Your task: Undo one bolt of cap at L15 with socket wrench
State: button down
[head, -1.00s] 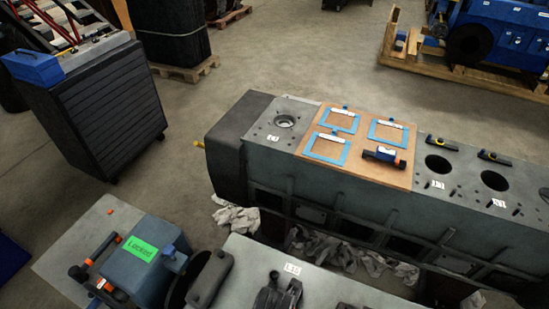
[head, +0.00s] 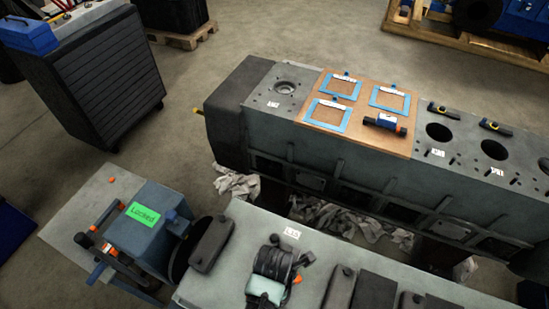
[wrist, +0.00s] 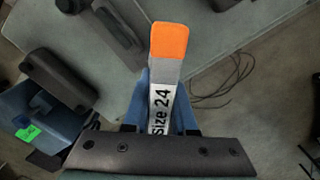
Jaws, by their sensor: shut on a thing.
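The socket wrench shows in the wrist view with an orange end (wrist: 168,40), a grey band and a white "Size 24" label. My gripper (wrist: 163,112), with blue fingers, is shut on it. In the head view a small orange patch (head: 297,280) beside my dark wrist looks like its end; the socket is not visible. The label that appears to read L15 (head: 291,233) is on the grey engine top (head: 232,270), just beyond my wrist. The cap and its bolts cannot be made out. I cannot tell whether the wrench touches anything.
A dark cover (head: 210,244) lies left of my wrist, another (head: 339,290) to the right. A blue box with a green Locked sign (head: 143,214) stands at the left. A second engine block (head: 330,170) bears a brown board (head: 400,142). Crumpled rags (head: 330,218) lie between.

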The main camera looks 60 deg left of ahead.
jog(key=m, duration=2.7)
jog(key=shift+m, duration=0.4)
dwell(0.3)
